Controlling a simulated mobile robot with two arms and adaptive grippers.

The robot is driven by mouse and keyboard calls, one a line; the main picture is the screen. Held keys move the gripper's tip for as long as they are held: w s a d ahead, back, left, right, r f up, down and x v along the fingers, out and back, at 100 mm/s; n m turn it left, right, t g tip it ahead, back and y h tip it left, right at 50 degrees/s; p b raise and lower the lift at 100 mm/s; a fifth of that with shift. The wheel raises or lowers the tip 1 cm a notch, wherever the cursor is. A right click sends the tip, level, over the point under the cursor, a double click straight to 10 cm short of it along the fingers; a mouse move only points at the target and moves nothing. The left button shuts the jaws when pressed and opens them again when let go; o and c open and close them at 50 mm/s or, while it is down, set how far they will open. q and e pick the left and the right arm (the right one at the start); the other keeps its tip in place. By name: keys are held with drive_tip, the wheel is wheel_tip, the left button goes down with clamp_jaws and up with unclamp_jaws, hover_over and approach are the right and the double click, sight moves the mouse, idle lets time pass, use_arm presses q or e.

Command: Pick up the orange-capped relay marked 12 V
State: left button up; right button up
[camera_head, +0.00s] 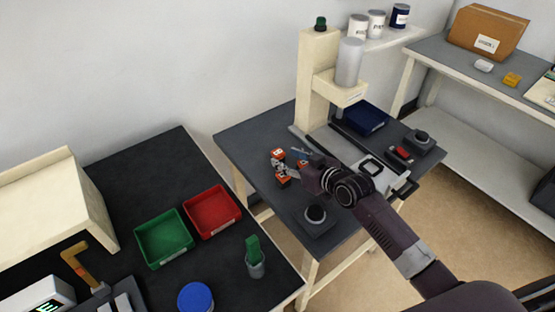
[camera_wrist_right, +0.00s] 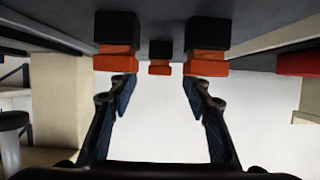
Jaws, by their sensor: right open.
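Several orange-capped relays with dark bodies stand on the grey table by my right gripper in the head view. One relay (camera_head: 278,154) is at the back and another (camera_head: 282,180) is at the front, beside the fingers. The wrist view appears upside down and shows a left relay (camera_wrist_right: 117,50), a smaller, farther middle relay (camera_wrist_right: 160,58) and a right relay (camera_wrist_right: 207,50). My right gripper (camera_wrist_right: 158,88) is open and empty, its fingertips near the left and right relays, with the middle one seen between them. No voltage marking is readable. My left gripper is out of view.
A cream press-like stand (camera_head: 313,85) rises behind the relays. A dark round-topped block (camera_head: 316,214) stands at the table's front, and a blue tray (camera_head: 367,118) at the back. Green (camera_head: 165,258) and red (camera_head: 212,232) trays lie on the left black table.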

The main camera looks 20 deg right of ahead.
sight(281, 155)
drive_tip(key=x, duration=0.4)
drive_tip(key=shift+w+a+f, duration=0.1)
drive_tip(key=shift+w+f, duration=0.05)
drive_tip(key=shift+w, duration=0.2)
clamp_jaws()
